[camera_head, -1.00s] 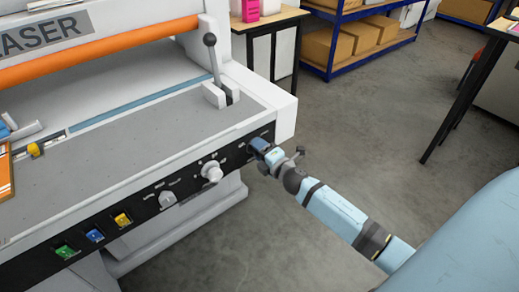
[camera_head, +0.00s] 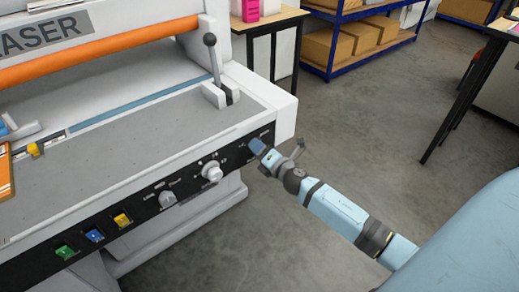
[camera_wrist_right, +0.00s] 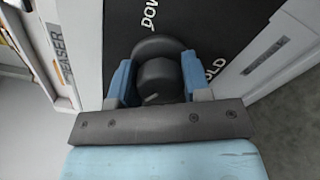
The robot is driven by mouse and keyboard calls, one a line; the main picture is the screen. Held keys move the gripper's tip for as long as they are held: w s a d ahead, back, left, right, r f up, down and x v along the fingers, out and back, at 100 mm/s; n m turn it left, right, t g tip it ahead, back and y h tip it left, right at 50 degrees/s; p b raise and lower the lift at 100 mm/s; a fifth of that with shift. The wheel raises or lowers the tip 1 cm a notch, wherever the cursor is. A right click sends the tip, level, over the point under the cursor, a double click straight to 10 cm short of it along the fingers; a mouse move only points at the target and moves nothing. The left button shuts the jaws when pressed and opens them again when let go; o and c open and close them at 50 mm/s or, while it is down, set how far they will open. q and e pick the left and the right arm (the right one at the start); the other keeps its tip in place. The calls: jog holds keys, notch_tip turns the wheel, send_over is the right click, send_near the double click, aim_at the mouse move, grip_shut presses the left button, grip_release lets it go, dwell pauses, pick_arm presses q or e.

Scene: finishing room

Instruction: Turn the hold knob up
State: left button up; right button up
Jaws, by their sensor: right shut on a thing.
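The hold knob (camera_wrist_right: 157,78) is dark and round, on the black control panel (camera_wrist_right: 195,30) near printed words, partly cut off, that read "DOW" and "OLD". My right gripper (camera_wrist_right: 155,82) has its two blue fingers shut on the knob, one on each side. In the head view my right gripper (camera_head: 260,150) is at the right end of the machine's front panel and hides the knob there. My left gripper is not in view.
A lever (camera_head: 213,60) stands on the machine top above. The floor (camera_head: 330,150) right of the machine is clear.

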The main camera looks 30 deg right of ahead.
jog(key=o, duration=0.9)
jog(key=shift+s, duration=0.1)
jog(key=s, duration=0.9)
jog(key=s+d+b, duration=0.1)
jog(key=s, duration=0.3)
jog(key=shift+s, duration=0.3)
